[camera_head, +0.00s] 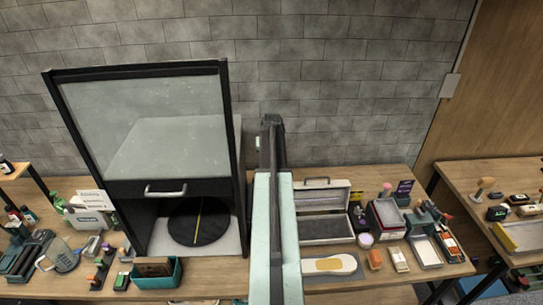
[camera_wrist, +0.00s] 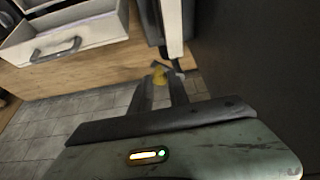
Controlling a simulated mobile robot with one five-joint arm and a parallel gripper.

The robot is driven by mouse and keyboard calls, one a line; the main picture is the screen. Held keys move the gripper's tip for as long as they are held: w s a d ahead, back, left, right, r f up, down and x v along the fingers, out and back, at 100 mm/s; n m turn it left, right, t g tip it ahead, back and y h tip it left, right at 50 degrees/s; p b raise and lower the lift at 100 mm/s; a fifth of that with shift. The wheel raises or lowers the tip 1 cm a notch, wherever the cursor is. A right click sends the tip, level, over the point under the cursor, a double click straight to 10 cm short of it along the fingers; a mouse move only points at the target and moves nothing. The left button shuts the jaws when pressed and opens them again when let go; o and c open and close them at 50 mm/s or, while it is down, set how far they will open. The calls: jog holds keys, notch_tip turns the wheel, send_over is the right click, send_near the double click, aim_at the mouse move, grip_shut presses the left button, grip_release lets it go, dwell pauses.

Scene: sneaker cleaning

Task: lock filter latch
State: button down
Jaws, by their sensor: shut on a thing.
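The dark-framed cabinet (camera_head: 237,150) with a glass front stands at the left of the bench. My gripper (camera_wrist: 162,78) is at the cabinet's right side. In the wrist view its two fingers come together at a small yellow piece (camera_wrist: 160,76), which looks like the latch, and are shut on it. The fingers hide part of the piece, so I cannot tell its turn position. In the head view my arm runs up the middle and hides the fingertips. A small pale round part (camera_head: 258,143) shows on the cabinet's right side, left of my arm.
An open grey case (camera_head: 327,229) with a handle stands right of my arm; it also shows in the wrist view (camera_wrist: 75,45). A sneaker sole (camera_head: 330,264), trays and small tools crowd the right bench. A teal bin (camera_head: 158,281) sits before the cabinet. A brick wall stands behind.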

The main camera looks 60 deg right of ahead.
jog(key=m, duration=0.1)
jog(key=a+m+g, duration=0.1)
jog(key=m, duration=0.1)
jog(key=w+m+h, duration=0.1)
jog(key=shift+a+m+g, duration=0.3)
jog(key=shift+a+m, duration=0.1)
jog(key=shift+w+a, duration=0.1)
dwell(0.4)
jog(key=c, duration=1.3)
grip_release()
jog(key=p+v, duration=0.7)
jog(key=shift+a+r, duration=0.15)
jog(key=shift+r, duration=0.2)
